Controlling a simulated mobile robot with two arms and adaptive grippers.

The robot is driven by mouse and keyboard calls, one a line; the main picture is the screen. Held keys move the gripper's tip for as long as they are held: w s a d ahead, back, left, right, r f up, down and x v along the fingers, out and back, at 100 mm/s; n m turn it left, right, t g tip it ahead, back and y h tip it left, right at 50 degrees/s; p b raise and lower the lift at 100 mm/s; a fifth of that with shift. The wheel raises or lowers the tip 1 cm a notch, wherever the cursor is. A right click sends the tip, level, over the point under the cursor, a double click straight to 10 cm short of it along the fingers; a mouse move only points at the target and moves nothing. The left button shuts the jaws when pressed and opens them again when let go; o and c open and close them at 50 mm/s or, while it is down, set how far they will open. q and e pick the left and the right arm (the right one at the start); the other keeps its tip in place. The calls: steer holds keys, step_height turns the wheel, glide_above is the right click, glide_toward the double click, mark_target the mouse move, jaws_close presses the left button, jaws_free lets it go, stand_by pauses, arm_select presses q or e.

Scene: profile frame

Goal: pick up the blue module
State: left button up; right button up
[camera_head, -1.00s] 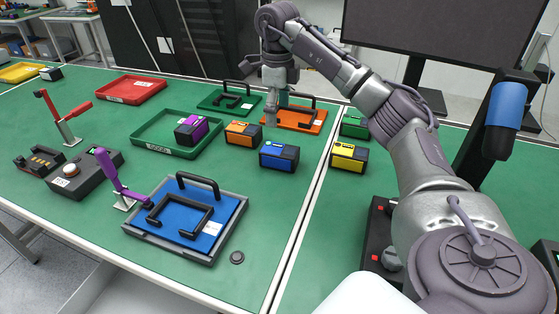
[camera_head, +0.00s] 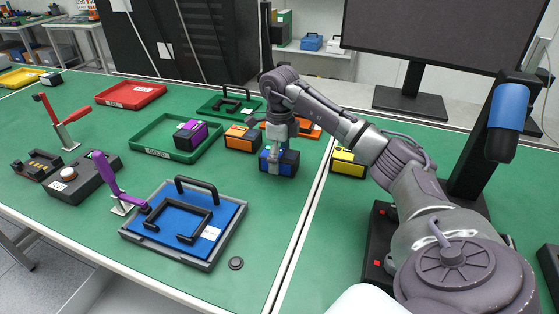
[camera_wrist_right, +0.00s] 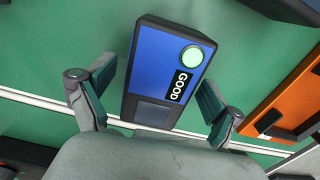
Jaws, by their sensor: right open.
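The blue module (camera_head: 287,161) is a small blue and black box on the green table, in the middle of the head view. In the right wrist view the blue module (camera_wrist_right: 165,65) shows its blue top with a green round light and a "GOOD" label. My right gripper (camera_head: 272,166) is just above and at the module, pointing down, and hides part of it. In the wrist view its two fingers (camera_wrist_right: 155,97) are apart, one on each side of the module, with gaps to it. My left gripper is not in view.
An orange module (camera_head: 240,138) and a purple module in a green tray (camera_head: 152,150) are to the left. A yellow module (camera_head: 347,163) is to the right. A blue fixture with black handles (camera_head: 222,238) is in front. Bare table lies between the blue module and that fixture.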

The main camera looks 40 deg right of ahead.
steer(key=c, duration=1.4)
steer(key=shift+r, duration=0.15)
step_height(320, 180, up, 4)
steer(key=shift+r, duration=0.15)
steer(key=s+a+r, duration=0.6)
steer(key=s+a, duration=0.1)
steer(key=a, duration=0.2)
steer(key=shift+s+r+p, duration=0.25)
steer(key=shift+p, duration=0.1)
